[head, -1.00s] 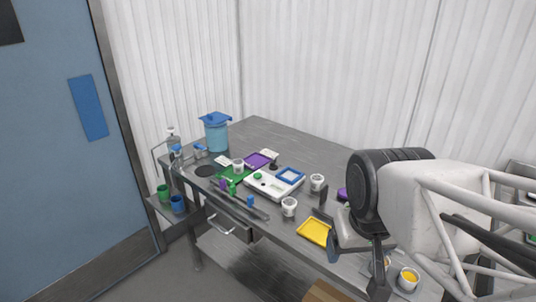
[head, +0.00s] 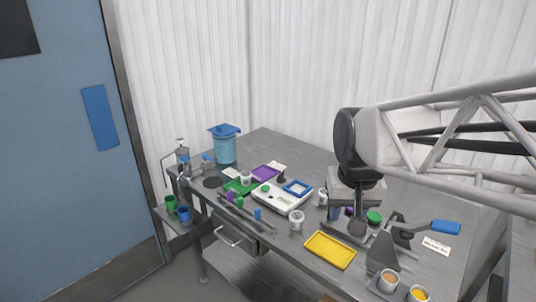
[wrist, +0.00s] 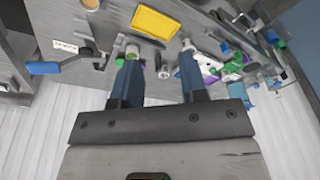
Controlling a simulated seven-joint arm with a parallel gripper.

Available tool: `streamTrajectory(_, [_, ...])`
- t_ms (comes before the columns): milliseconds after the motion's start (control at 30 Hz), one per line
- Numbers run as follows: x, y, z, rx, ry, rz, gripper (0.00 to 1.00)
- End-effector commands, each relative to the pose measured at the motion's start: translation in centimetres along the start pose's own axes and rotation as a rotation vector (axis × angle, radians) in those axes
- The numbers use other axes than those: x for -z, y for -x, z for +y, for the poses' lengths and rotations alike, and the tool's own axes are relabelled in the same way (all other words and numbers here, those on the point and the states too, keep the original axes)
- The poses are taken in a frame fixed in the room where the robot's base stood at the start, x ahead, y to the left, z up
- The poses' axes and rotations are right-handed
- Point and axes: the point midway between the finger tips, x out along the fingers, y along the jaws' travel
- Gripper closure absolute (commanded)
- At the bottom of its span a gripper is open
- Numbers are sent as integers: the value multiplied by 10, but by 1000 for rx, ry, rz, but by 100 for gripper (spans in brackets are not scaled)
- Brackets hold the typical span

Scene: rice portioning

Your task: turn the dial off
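A white device (head: 281,197) lies flat on the metal table, with a round green knob (head: 265,187) at its left and a blue square frame on it. A second round green piece (head: 374,217) stands right beside my gripper; I cannot tell which green piece is the dial, or its setting. My gripper (head: 346,215) hangs over the table to the right of the white device, pointing down. In the wrist view its two fingers (wrist: 158,72) are wide apart, with nothing held between them. A white jar with green (wrist: 132,50) shows near the left fingertip.
A yellow tray (head: 330,250) lies at the front edge. White cups (head: 296,220) stand close to the gripper. A dark stand with a blue-handled tool (head: 445,227) is to the right. A blue bin (head: 223,146) stands at the back left.

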Motion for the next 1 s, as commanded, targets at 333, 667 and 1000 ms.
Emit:
streamTrajectory(333, [88,-6,-15,-1,-55,-32,61])
streamTrajectory(667, [168,-25,-31,-4,-107,-61,61])
streamTrajectory(1000, [247,-57,-49,-10,-160,-91,61])
